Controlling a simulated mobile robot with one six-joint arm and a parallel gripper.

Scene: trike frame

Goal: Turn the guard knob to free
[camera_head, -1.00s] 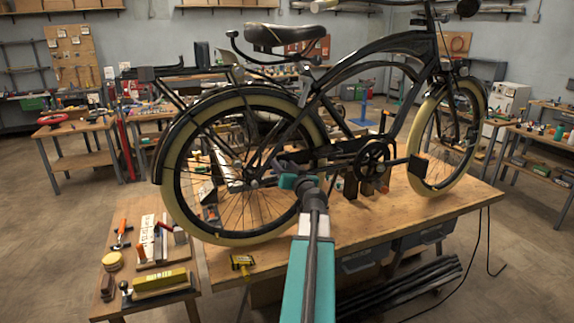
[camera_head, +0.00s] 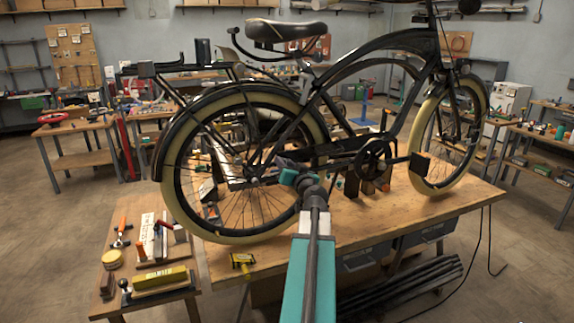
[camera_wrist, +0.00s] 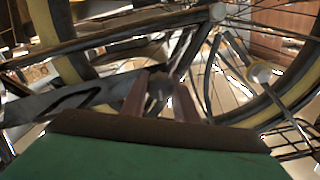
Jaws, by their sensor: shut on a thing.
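The guard knob (camera_wrist: 160,88) appears in the wrist view as a small dark round piece between my two reddish-brown fingers. My gripper (camera_wrist: 160,98) is shut on it, with a finger on each side. Its marking and exact angle are too dark and small to read. In the head view my gripper (camera_head: 292,163) reaches to the bike's chain guard area, between the rear wheel and the crank. The knob is hidden there behind my wrist. The black trike frame (camera_head: 335,88) stands upright on the wooden bench.
The rear wheel (camera_head: 173,185) is left of my gripper, and the crank (camera_head: 374,160) is to its right. A wooden bench (camera_head: 440,205) lies below. A small side table (camera_head: 122,222) with tools stands at the lower left. Spokes and frame tubes are close around my gripper.

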